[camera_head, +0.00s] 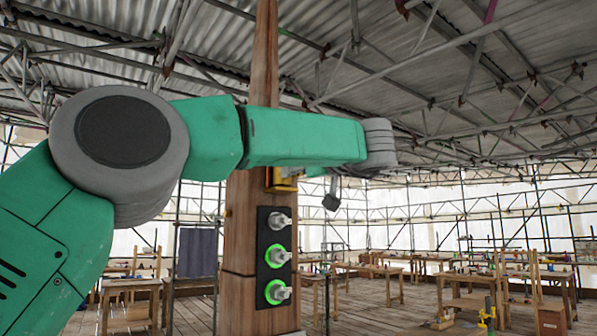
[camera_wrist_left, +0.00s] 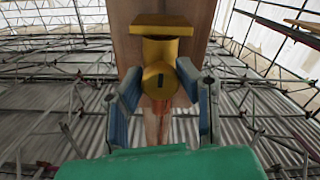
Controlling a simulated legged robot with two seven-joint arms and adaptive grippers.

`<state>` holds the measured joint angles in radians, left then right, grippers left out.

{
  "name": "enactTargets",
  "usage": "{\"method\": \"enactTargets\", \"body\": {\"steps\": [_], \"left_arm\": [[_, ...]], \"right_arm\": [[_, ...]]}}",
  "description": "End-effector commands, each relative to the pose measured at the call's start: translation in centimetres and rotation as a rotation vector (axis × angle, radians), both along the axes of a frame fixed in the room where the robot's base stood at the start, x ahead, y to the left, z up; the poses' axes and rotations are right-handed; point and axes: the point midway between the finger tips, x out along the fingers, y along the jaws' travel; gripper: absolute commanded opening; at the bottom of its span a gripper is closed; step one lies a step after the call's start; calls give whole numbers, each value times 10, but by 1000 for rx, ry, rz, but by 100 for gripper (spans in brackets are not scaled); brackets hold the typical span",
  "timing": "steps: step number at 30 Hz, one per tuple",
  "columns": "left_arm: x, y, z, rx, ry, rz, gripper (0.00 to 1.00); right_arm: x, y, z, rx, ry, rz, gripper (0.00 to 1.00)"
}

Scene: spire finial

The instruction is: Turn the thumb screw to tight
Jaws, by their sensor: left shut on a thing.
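The wooden spire post (camera_head: 245,220) stands upright in the middle of the head view. A yellow fitting (camera_head: 284,183) shows on its face just below my left arm, which hides part of it. In the left wrist view the yellow thumb screw (camera_wrist_left: 160,80) has a dark slot in its end and sits against a yellow plate (camera_wrist_left: 160,24) on the post. My left gripper (camera_wrist_left: 159,92) is shut on the thumb screw, one blue-grey finger on each side. In the head view the arm mostly hides this gripper; one dark finger part shows near the post's right side. My right gripper is out of view.
A black panel (camera_head: 265,222) on the post below the arm carries three silver knobs; the lower two have glowing green rings, the top one does not. Wooden worktables (camera_head: 470,293) and scaffolding stand farther back. Open floor lies right of the post.

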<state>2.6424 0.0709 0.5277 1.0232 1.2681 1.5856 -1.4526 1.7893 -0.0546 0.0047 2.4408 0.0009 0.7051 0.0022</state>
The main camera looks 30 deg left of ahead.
Motion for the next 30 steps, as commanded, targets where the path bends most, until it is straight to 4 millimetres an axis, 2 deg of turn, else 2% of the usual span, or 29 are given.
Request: {"method": "enactTargets", "body": {"steps": [1, 2, 3, 14, 17, 30], "left_arm": [[0, 1, 4, 5, -6, -1, 32], [0, 1, 4, 5, -6, -1, 43], [0, 1, 3, 5, -6, -1, 49], [-4, -6, 2, 3, -5, -2, 49], [-7, -17, 2, 4, -4, -4, 49], [-36, -96, 0, 4, -1, -3, 49]], "right_arm": [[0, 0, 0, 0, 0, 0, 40], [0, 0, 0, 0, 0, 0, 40], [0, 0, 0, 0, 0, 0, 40], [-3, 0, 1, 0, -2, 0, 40], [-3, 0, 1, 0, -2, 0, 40], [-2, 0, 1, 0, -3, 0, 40]]}}
